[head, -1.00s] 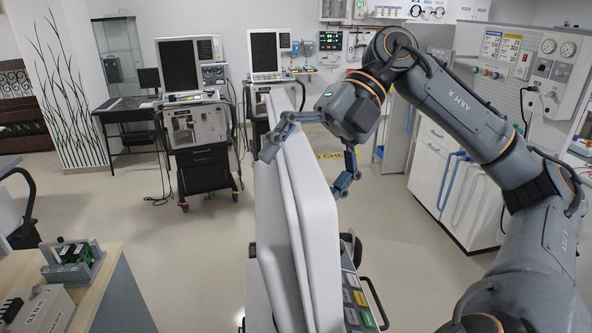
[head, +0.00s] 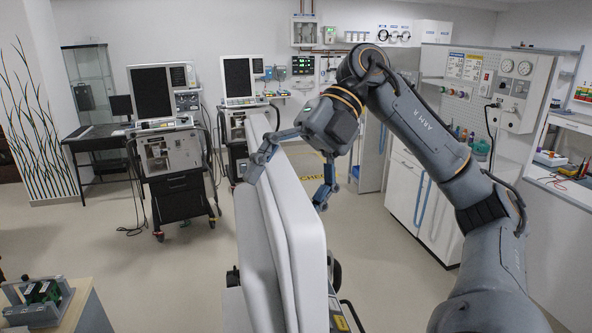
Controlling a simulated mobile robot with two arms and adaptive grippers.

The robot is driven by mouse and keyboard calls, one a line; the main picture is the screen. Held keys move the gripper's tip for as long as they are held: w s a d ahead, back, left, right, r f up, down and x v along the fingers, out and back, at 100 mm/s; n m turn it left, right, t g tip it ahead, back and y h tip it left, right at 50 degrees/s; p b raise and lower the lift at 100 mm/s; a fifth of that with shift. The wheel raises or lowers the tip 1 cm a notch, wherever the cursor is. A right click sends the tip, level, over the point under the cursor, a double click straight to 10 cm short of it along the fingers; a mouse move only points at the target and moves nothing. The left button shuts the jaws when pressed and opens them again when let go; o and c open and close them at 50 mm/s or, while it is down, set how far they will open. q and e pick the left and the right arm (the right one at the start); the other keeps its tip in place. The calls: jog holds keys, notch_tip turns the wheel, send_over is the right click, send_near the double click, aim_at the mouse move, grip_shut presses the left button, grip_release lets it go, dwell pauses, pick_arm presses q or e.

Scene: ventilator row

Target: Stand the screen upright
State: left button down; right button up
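The screen (head: 296,235) is a white panel in the centre of the head view, seen nearly edge-on from behind and tilted. Its display face is hidden. My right gripper (head: 287,185) is at its upper part with the fingers spread wide. One finger lies over the panel's left side. The other hangs beside its right edge, and I cannot tell whether it touches. My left gripper is not in view.
Two other ventilators with dark upright screens (head: 150,93) (head: 238,77) stand at the back left. A bench with a small green-board fixture (head: 38,292) is at the lower left. White cabinets (head: 420,200) stand at the right. Open floor lies left of the screen.

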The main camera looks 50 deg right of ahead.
jog(key=v, duration=0.5)
jog(key=shift+w+a, duration=0.1)
jog(key=shift+w, duration=0.1)
